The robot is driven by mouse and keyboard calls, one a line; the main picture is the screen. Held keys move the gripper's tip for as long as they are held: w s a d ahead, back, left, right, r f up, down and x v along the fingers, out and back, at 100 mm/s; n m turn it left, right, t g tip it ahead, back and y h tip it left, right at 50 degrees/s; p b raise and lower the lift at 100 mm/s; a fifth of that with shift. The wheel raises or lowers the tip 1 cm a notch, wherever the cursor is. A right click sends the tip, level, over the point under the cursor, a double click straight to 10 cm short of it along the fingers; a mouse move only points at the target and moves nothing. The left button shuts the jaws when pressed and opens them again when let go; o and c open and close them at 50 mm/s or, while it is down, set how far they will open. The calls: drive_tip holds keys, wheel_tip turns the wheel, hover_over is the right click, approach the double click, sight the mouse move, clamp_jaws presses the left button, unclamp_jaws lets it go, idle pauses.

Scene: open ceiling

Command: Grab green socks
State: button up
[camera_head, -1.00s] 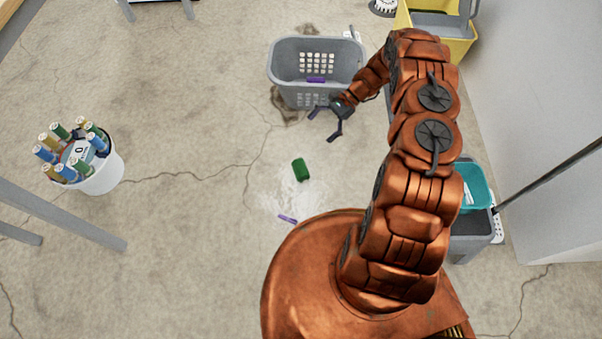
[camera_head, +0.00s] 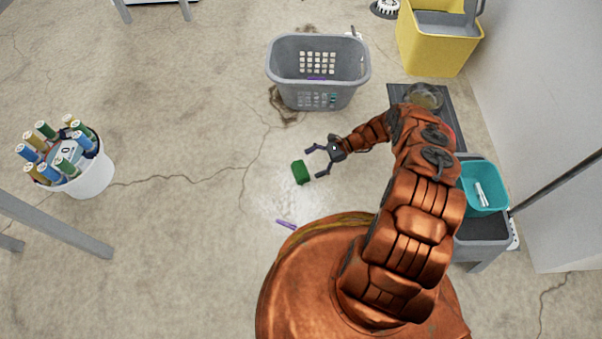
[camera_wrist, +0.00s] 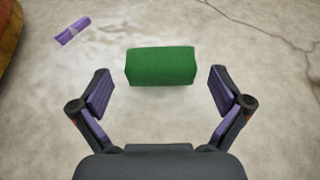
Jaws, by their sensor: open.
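The green socks (camera_head: 300,172) are a small rolled green bundle lying on the concrete floor, on a pale wet-looking patch. My gripper (camera_head: 316,163) is open and empty, just to the right of the socks in the head view. In the wrist view the green socks (camera_wrist: 161,66) lie crosswise just beyond the fingertips, centred between them. The two purple-padded fingers of my gripper (camera_wrist: 160,88) are spread wide and do not appear to touch the socks.
A purple item (camera_head: 286,224) lies on the floor near my base; it also shows in the wrist view (camera_wrist: 72,30). A grey basket (camera_head: 288,92) stands behind. A white bucket with spools (camera_head: 92,180) stands left. A teal bin (camera_head: 468,200) is at right. Floor left of the socks is clear.

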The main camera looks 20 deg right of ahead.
sight(296, 170)
drive_tip(key=b+x, duration=0.3)
drive_tip(key=x, duration=0.3)
drive_tip(key=shift+d+f, duration=0.1)
drive_tip(key=shift+a+f, duration=0.15)
drive_tip(key=shift+a, duration=0.5)
drive_tip(key=shift+c, duration=0.4)
drive_tip(key=c, duration=0.8)
drive_tip(key=shift+o, duration=0.2)
